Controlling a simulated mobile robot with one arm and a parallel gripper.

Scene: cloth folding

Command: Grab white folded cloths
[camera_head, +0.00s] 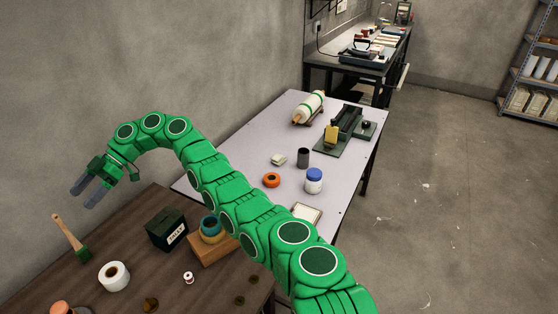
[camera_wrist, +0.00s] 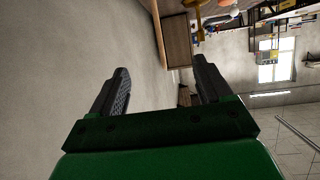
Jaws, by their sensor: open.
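A small pale folded cloth (camera_head: 278,160) appears to lie on the light-topped table, left of a dark grey cylinder. A flat whitish piece (camera_head: 306,213), perhaps another folded cloth, lies near that table's front edge, partly hidden by my green arm. My gripper (camera_head: 83,193) is open and empty at the left, above the dark wooden table and well away from both pale pieces. In the wrist view my gripper (camera_wrist: 158,90) shows its two dark fingers spread apart with nothing between them; no cloth can be made out there.
The dark table (camera_head: 145,205) holds a brush (camera_head: 70,240), dark box (camera_head: 166,229) and tape roll (camera_head: 114,276). Floor at right is clear.

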